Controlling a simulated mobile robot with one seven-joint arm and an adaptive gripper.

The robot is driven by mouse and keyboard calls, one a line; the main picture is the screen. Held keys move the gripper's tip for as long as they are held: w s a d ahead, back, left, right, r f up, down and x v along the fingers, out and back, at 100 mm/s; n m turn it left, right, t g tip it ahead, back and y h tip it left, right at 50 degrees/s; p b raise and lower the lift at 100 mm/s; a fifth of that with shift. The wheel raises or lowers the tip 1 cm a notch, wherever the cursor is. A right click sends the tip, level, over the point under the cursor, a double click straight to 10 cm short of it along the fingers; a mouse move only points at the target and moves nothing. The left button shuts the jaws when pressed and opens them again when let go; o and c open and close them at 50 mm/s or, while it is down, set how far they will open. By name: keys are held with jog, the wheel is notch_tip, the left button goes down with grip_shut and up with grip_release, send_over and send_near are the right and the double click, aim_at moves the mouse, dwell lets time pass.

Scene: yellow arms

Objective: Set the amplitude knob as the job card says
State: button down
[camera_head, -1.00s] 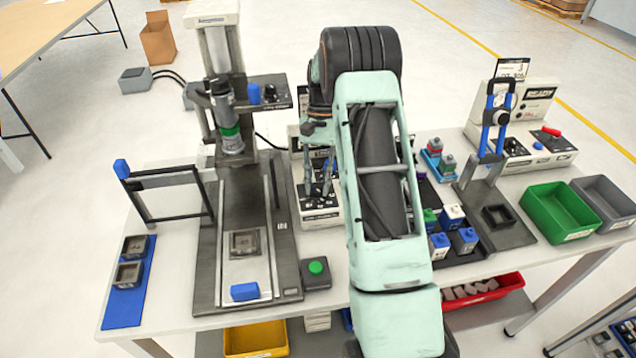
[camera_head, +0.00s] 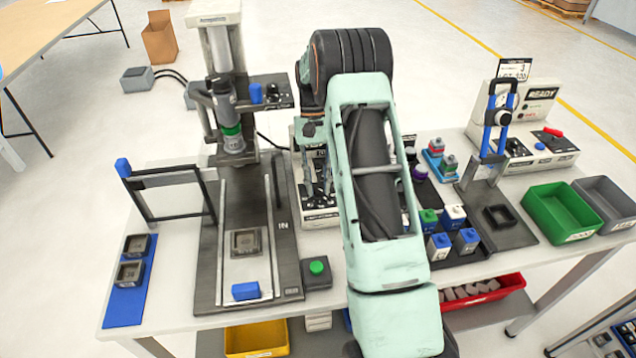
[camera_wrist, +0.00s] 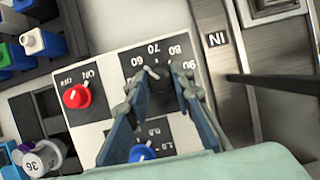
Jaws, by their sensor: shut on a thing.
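A pale control box (camera_head: 320,217) stands on the table, partly covered by my arm. In the wrist view its panel carries a black knob (camera_wrist: 160,84) with a white pointer line, on a dial marked about 60 to 90. My gripper (camera_wrist: 158,92) is shut on this black knob, one finger on each side. The fingers partly cover the dial, so the exact setting is hard to read. In the head view my gripper (camera_head: 319,190) is over the box. A card (camera_head: 514,69) stands at the back right; its small print is not legible.
A red ON/OFF knob (camera_wrist: 77,96) and a blue knob (camera_wrist: 142,153) sit close to the fingers. A press stand (camera_head: 230,240) is left of the box. Blue and green bottles (camera_head: 440,243) stand in a dark rack at right.

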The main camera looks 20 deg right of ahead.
jog(key=c, duration=1.7)
grip_release()
jog(key=v, duration=1.2)
jog(key=shift+w, duration=0.1)
